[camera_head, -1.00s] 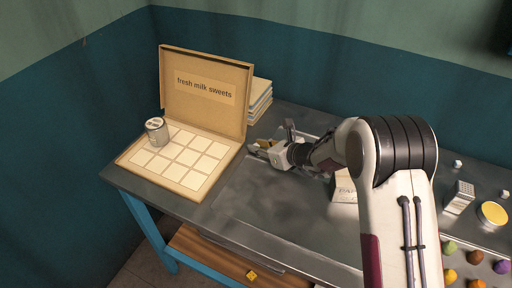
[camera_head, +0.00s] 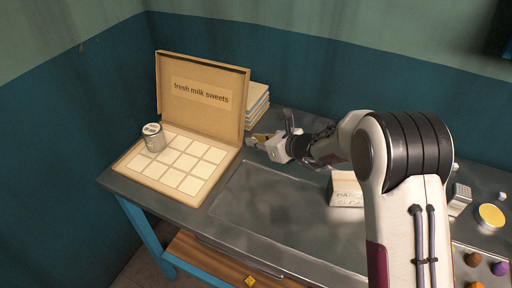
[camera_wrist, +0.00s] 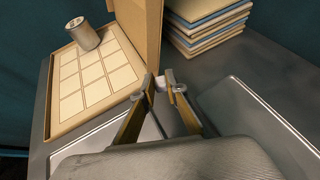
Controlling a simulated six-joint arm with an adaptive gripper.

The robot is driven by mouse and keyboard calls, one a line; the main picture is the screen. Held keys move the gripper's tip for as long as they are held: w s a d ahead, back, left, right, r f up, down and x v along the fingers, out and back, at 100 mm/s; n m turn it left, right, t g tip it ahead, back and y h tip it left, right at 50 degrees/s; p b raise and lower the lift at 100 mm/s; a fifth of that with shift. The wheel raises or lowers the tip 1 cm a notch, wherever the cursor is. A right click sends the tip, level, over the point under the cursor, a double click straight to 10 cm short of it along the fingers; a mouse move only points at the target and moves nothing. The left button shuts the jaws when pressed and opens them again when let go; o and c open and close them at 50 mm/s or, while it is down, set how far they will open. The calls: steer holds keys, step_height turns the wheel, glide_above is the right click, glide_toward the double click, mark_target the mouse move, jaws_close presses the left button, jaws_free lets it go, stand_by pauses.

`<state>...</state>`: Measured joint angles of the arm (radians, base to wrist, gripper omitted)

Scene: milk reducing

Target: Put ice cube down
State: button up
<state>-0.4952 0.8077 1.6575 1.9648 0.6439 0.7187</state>
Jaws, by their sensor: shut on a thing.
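My gripper (camera_head: 254,140) is right of the open sweets box, over the dark metal table near the lid's base. In the wrist view its fingers (camera_wrist: 163,82) are closed together on a small pale piece (camera_wrist: 161,84), which looks like the ice cube. The cube is mostly hidden by the fingertips, and it is too small in the head view to make out. The gripper seems a little above the table; I cannot tell the exact gap.
The cardboard box (camera_head: 131,162) has a grid of pale squares, a raised lid (camera_head: 202,107) and a metal can (camera_head: 154,138) on it. Stacked books (camera_head: 258,104) stand behind my gripper. A white block (camera_head: 346,190) sits to the right. The recessed tray (camera_head: 260,210) in front looks empty.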

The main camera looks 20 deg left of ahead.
steer(key=shift+r, duration=2.6)
steer(key=w+d+m+t+h, duration=0.1)
steer(key=w+d+m+t, duration=0.1)
steer(key=w+d, duration=0.65)
steer(key=w+d+m+t+h, duration=0.2)
steer(key=w+d, duration=0.1)
steer(key=d, duration=1)
steer(key=w+d+m+t+h, duration=0.1)
steer(key=w+d+m, duration=0.1)
steer(key=w+d, duration=0.65)
steer(key=s+d+m+t+h, duration=0.1)
steer(key=d+m+h, duration=0.2)
steer(key=d, duration=1.7)
steer(key=d+m+t+h, duration=0.1)
steer(key=d+m+h, duration=0.3)
steer(key=d, duration=1.6)
steer(key=shift+s+d+r+m+t, duration=0.15)
steer(key=shift+s+d+m+t, duration=0.15)
steer(key=shift+s+d, duration=0.1)
steer(key=shift+f, duration=3.15)
